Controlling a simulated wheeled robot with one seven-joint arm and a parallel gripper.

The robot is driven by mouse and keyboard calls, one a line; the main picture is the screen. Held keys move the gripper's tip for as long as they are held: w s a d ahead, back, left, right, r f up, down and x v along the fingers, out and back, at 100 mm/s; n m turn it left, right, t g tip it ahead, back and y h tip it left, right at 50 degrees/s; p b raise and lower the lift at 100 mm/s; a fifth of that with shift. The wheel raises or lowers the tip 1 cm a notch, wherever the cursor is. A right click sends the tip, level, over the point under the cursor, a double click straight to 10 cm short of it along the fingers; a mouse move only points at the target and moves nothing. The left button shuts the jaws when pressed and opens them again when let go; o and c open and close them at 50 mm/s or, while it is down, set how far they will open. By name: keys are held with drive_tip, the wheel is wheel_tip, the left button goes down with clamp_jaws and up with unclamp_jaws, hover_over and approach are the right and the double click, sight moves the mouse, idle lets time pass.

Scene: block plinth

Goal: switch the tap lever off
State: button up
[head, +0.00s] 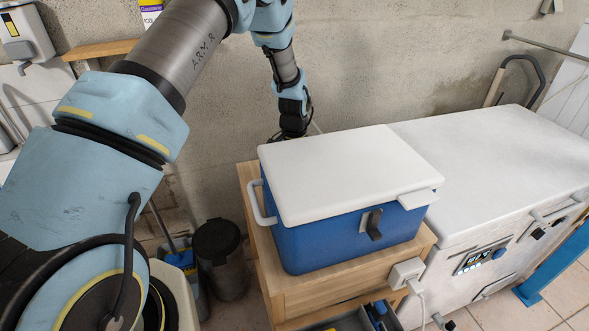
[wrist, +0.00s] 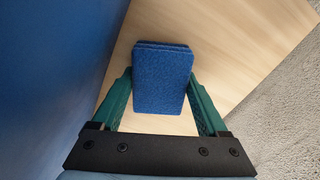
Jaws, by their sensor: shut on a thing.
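A dark lever (head: 374,225) sits on a grey plate on the front face of the blue cooler box (head: 310,243). It hangs roughly downward; I see no other tap lever, and cannot tell its on or off side. My gripper (wrist: 160,90) is behind the cooler, on the far side from the lever. In the wrist view its green fingers are shut on a blue sponge-like block (wrist: 162,75), over the wooden top (wrist: 220,40) beside the cooler's blue wall (wrist: 45,70). In the head view the fingertips and block are hidden behind the cooler.
The cooler's white lid (head: 345,172) is closed. A white chest unit (head: 500,165) stands close on the right. A concrete wall (head: 390,60) runs behind. A dark bin (head: 220,260) stands on the floor left of the wooden plinth (head: 330,283). A socket with a cable (head: 405,272) is at the plinth's front right.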

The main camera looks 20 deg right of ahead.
drive_tip(key=shift+f, duration=0.2)
drive_tip(key=o, duration=1.1)
wheel_tip(320, 180, up, 12)
drive_tip(key=b, duration=0.5)
drive_tip(key=a+r+n, duration=0.2)
drive_tip(key=a+n, duration=0.1)
drive_tip(key=a, duration=0.6)
drive_tip(key=a+r+n, duration=0.2)
drive_tip(key=a, duration=0.6)
drive_tip(key=s+a+n, duration=0.3)
drive_tip(key=a, duration=0.3)
drive_tip(key=s+a+r+n+t, duration=0.1)
drive_tip(key=s+a+n, duration=0.2)
drive_tip(key=a, duration=0.4)
drive_tip(key=s+a+n, duration=0.2)
drive_tip(key=s+a, duration=0.2)
drive_tip(key=a, duration=0.2)
drive_tip(key=shift+s+a+r+n+t, duration=0.2)
drive_tip(key=shift+s+n+t, duration=0.1)
drive_tip(key=shift+n, duration=0.1)
